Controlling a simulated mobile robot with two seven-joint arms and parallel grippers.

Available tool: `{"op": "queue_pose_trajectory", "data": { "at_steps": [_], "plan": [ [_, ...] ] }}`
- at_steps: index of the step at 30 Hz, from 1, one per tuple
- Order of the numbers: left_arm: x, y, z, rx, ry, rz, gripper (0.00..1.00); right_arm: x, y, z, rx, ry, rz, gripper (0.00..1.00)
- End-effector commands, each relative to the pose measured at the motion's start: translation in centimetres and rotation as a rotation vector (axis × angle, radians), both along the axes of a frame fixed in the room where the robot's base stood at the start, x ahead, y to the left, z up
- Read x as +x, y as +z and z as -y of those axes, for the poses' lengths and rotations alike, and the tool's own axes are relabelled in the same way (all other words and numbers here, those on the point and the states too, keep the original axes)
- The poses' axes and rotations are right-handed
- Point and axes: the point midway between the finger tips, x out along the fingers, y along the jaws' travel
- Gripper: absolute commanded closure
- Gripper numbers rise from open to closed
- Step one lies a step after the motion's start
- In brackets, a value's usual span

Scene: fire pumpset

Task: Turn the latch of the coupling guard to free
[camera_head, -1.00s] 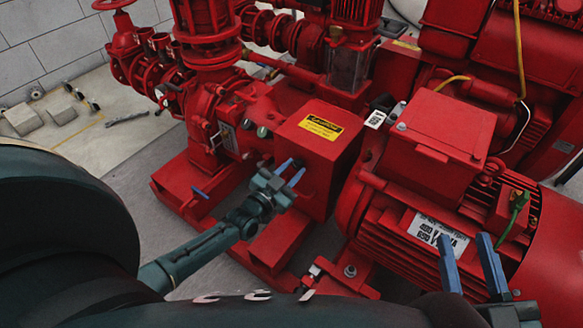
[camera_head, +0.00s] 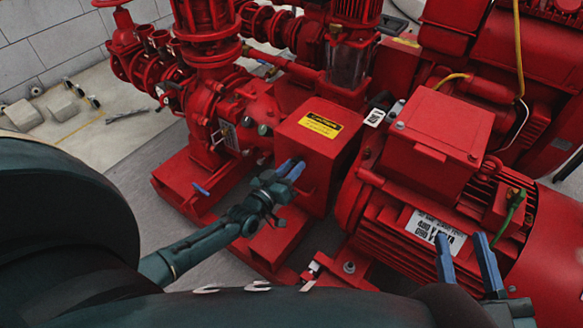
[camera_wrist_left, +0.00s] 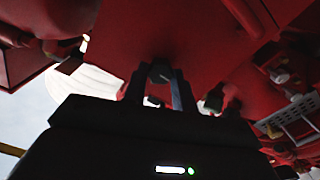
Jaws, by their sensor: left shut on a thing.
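The coupling guard (camera_head: 322,170) is a red box with a yellow warning label (camera_head: 320,124) on its top, in the middle of the head view. My left gripper (camera_head: 291,169) is at the guard's front left face, with its blue fingers close together. In the left wrist view my left gripper (camera_wrist_left: 160,84) is shut on the latch (camera_wrist_left: 160,71), a small dark round knob on the red face. The fingers hide most of the latch, and its turn angle cannot be read. My right gripper (camera_head: 467,258) is open and empty, in front of the motor.
The red motor (camera_head: 432,180) with its box-shaped terminal housing (camera_head: 440,125) stands right of the guard. Red pump casing and pipework (camera_head: 205,90) stand to the left and behind. A red base frame (camera_head: 270,240) lies below. Bare grey floor (camera_head: 140,180) lies at the left.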

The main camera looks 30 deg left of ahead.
Motion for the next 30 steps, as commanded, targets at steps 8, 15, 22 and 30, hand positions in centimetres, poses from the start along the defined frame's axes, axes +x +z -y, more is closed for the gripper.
{"op": "queue_pose_trajectory", "data": {
  "at_steps": [8, 15, 22, 30],
  "plan": [
    [-0.06, -0.10, 0.00, -0.021, 0.000, -0.005, 0.96, -0.02, 0.19, 0.04, 0.001, -0.001, 0.004, 0.64],
    [-0.06, -0.11, 0.01, -0.022, 0.000, -0.005, 0.96, -0.04, 0.24, 0.05, 0.002, -0.001, 0.005, 0.64],
    [-0.04, -0.07, 0.01, -0.020, 0.000, -0.005, 0.56, -0.04, 0.25, 0.05, 0.002, -0.001, 0.005, 0.64],
    [-0.03, -0.02, 0.02, -0.020, 0.000, -0.004, 0.51, -0.05, 0.27, 0.04, 0.002, 0.000, 0.004, 0.64]
  ]
}}
